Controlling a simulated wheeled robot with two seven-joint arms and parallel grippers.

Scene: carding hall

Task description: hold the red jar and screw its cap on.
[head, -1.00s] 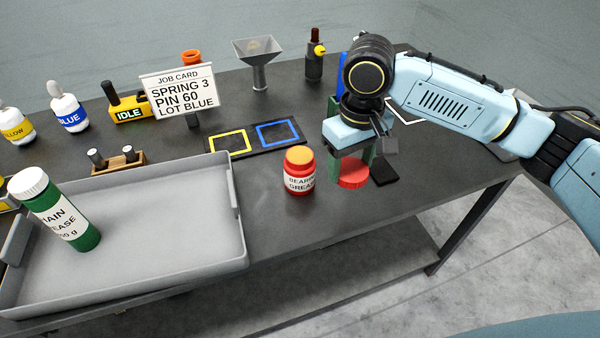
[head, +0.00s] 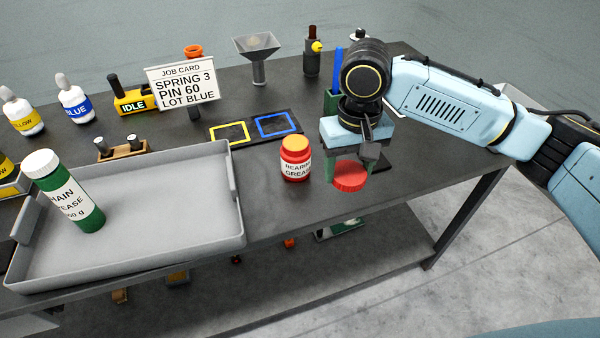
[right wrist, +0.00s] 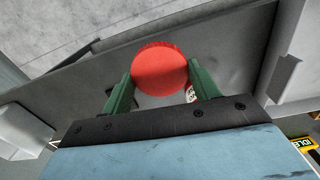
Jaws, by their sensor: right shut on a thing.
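The red jar (head: 296,166) stands upright on the dark bench, right of the grey tray. Its label reads in part "BEARING GREASE", and its top shows orange-yellow with no red cap on it. The red cap (head: 351,176) is between the green fingers of my right gripper (head: 350,172), near the bench's front edge, right of the jar and apart from it. In the right wrist view the cap (right wrist: 159,68) sits between both fingertips; part of the jar's label (right wrist: 190,94) shows beside a finger. My left gripper is in no view.
A job card (head: 183,88), a mat with yellow and blue squares (head: 250,133) and a funnel (head: 257,52) are behind the jar. Bare bench lies around the jar.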

